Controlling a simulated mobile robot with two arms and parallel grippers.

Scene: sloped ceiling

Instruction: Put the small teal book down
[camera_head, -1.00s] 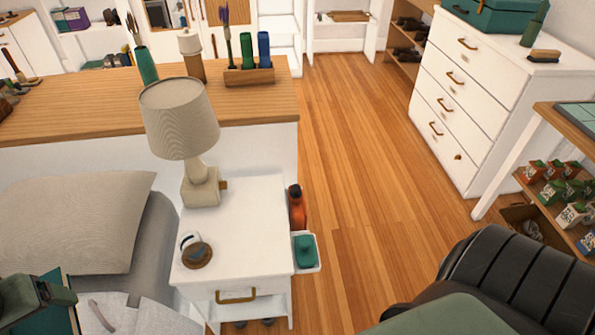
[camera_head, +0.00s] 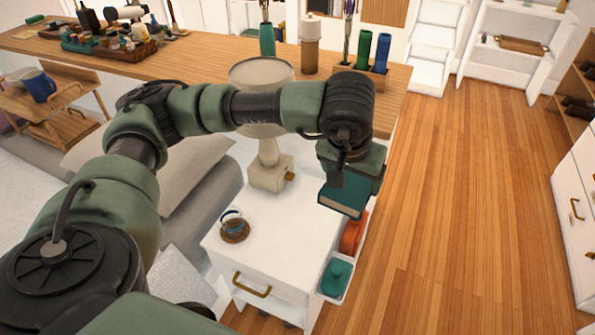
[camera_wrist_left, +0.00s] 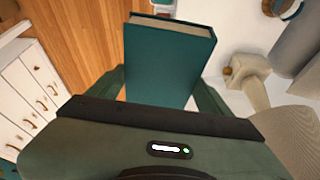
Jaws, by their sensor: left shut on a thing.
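The small teal book (camera_head: 345,194) is held by my left gripper (camera_head: 350,178), above the right rear part of the white nightstand (camera_head: 270,236). In the left wrist view the teal book (camera_wrist_left: 165,62) sits between the two fingers, its cover facing the camera and its pale page edge at the top. A gap between the book and the nightstand top seems to show, but its height is hard to tell. My right gripper is not in view.
On the nightstand stand a lamp (camera_head: 268,172) and a cup on a round brown coaster (camera_head: 234,234). The front middle of its top is bare. A side tray with a teal item (camera_head: 337,274) and an orange bottle (camera_head: 353,235) are at its right side.

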